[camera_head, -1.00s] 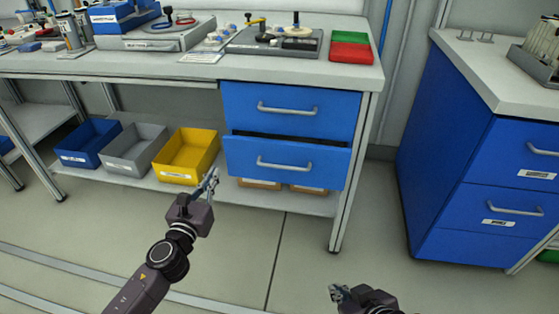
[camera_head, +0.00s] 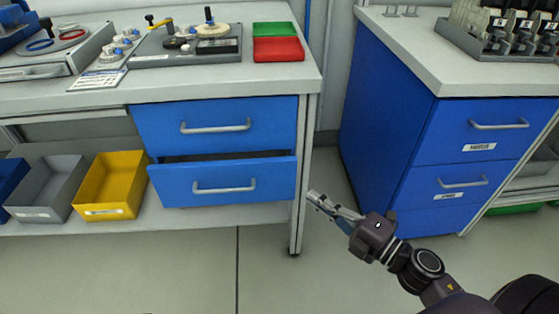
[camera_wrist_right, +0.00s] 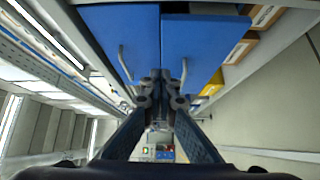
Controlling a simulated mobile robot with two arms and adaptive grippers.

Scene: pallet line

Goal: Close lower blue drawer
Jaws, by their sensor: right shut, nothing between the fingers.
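The lower blue drawer (camera_head: 222,188) sits under the bench top and stands out a little, with a dark gap along its top edge. It has a silver bar handle (camera_head: 224,188). The upper blue drawer (camera_head: 215,124) above it looks shut. My right gripper (camera_head: 324,203) is shut and empty, just right of the lower drawer and the bench leg in the head view. In the right wrist view the gripper (camera_wrist_right: 163,88) points toward the drawers, with the lower drawer (camera_wrist_right: 205,45) on the right and its handle (camera_wrist_right: 184,75) near the fingertips. My left gripper is out of view.
Yellow (camera_head: 112,184) and grey (camera_head: 48,189) bins stand on the shelf left of the drawer. A bench leg (camera_head: 303,180) is at its right. A second blue cabinet (camera_head: 390,120) stands farther right. The floor in front is clear.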

